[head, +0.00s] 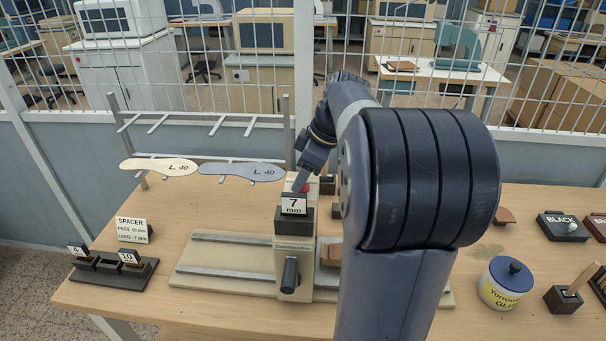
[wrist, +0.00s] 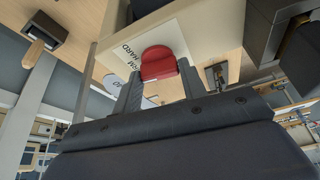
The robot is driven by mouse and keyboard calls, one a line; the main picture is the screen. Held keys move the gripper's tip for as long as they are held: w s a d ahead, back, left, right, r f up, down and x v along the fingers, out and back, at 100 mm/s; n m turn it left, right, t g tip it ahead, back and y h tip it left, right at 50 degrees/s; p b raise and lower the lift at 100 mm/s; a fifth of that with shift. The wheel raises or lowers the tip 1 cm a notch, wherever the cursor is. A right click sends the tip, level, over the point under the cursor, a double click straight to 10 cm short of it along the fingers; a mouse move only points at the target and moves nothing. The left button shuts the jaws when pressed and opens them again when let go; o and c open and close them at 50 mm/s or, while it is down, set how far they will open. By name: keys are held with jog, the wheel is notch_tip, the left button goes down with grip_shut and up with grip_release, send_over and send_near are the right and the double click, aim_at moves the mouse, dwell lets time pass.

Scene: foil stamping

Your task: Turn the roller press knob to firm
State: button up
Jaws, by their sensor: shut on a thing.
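The red knob (wrist: 158,62) sits on the pale dial face of the roller press, between the two fingers of my gripper (wrist: 160,84) in the wrist view. My gripper is shut on it. The dial plate (wrist: 126,54) shows the words FIRM and HARD beside the knob; other lettering is partly hidden. I cannot tell exactly which mark the knob points at. In the head view, the press (head: 293,258) stands on the bench with a 7 mm block on top. A bit of red shows behind that block, at my gripper (head: 302,185).
A wire rack behind the press holds two L 40 insoles (head: 241,171). A spacer holder (head: 112,272) stands at left. A glue jar (head: 505,284), a brush holder (head: 564,299) and a BLACK box (head: 563,227) stand at right. My arm hides the bench's middle.

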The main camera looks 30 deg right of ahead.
jog(key=shift+n, duration=0.8)
jog(key=shift+g, duration=0.4)
jog(key=o, duration=1)
jog(key=v, duration=1.1)
jog(key=shift+d+f, duration=0.1)
jog(key=shift+d, duration=0.05)
jog(key=shift+f, duration=0.1)
jog(key=x, duration=1)
jog(key=shift+w+a+f, duration=0.15)
jog(key=shift+a+f, duration=0.15)
